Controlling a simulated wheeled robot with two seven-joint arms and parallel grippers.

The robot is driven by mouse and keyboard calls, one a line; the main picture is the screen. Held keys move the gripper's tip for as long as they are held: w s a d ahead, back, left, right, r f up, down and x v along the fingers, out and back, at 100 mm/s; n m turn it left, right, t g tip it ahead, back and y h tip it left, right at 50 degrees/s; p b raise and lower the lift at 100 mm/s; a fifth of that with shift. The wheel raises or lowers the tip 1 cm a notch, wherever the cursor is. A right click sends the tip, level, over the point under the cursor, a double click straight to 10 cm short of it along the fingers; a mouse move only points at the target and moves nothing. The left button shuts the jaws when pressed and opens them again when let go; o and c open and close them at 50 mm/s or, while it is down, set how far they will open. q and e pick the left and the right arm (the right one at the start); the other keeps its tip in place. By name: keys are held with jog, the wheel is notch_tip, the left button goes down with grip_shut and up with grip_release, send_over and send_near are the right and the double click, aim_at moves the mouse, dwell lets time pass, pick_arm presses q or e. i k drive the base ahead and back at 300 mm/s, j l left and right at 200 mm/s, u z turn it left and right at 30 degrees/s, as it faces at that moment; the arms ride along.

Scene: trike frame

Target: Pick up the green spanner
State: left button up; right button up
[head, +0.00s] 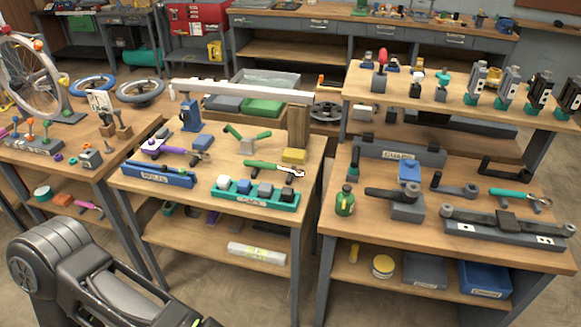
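A green-handled spanner (268,167) with a silver head and a red mark lies on the middle workbench (225,208), just behind a green rack of coloured blocks. A second spanner-like tool (515,195), teal-handled with a silver head, lies on the right workbench (400,237). Another green-handled tool (246,138) rests at a pale block on the middle bench; I cannot tell its exact kind. A dark grey link of my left arm fills the lower left. Neither gripper shows in the head view.
A narrow gap separates the middle and right benches.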

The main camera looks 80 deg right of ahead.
aim_at(274, 166)
jog(key=z, duration=2.7)
jog(key=u, duration=0.5)
jog(key=l+u, duration=0.1)
jog(key=u, duration=1.85)
jog(key=k+u, duration=0.1)
jog(key=u, duration=1.35)
jog(key=z, duration=3.5)
jog(key=l, duration=0.1)
